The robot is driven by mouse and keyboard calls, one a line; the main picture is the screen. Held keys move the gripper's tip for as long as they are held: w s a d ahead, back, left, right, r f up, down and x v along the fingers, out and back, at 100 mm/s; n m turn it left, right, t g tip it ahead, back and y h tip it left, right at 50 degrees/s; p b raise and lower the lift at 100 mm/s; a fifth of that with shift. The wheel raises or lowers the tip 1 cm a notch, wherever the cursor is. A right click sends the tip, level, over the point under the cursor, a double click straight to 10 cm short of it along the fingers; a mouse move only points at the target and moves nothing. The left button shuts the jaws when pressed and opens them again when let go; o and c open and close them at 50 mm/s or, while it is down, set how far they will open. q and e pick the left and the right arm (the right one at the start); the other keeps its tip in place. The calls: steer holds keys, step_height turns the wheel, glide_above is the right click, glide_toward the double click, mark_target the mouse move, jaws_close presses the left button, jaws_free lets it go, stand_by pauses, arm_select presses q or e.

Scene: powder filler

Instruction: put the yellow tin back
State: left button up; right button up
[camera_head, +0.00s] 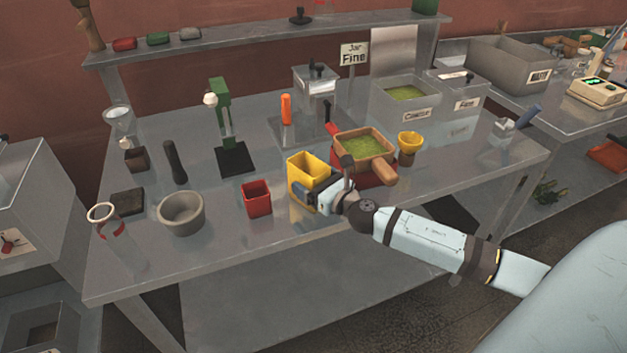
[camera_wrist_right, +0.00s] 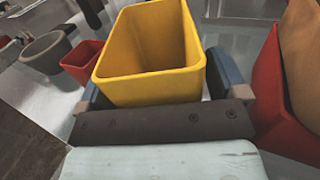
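The yellow tin (camera_head: 305,170) is an open, square-topped box near the front middle of the table. It looks roughly upright, and I cannot tell whether its base touches the table. My right gripper (camera_head: 318,193) has a finger on each side of the tin and appears shut on it. In the right wrist view the yellow tin (camera_wrist_right: 150,85) fills the space between the fingers of my right gripper (camera_wrist_right: 155,85), and its inside looks empty. My left gripper is not in view.
A red tin (camera_head: 257,198) and a grey bowl (camera_head: 181,213) stand to the left. A wooden-rimmed sieve with green powder (camera_head: 362,146) sits over a red container (camera_head: 378,178) close on the right. Clear tabletop lies along the front edge.

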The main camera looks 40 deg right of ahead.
steer(key=shift+r, duration=0.2)
steer(key=shift+s+f, duration=0.1)
steer(key=shift+s, duration=0.2)
steer(key=s+d+b, duration=0.2)
steer(key=s, duration=0.9)
steer(key=s+a+f+m+g+h, duration=0.15)
steer(key=s+a+f+m, duration=0.25)
steer(key=f+m, duration=0.45)
steer(key=s+a+f+m+g, duration=0.25)
steer(key=a+f+m, duration=0.2)
steer(key=m, duration=0.65)
steer(key=s+a+f+m+g+y, duration=0.2)
steer(key=s+a+f+m, duration=0.6)
steer(key=a+m, duration=0.4)
steer(key=m+g, duration=0.1)
steer(key=m, duration=0.2)
steer(key=shift+s+m, duration=0.15)
steer(key=shift+m, duration=0.2)
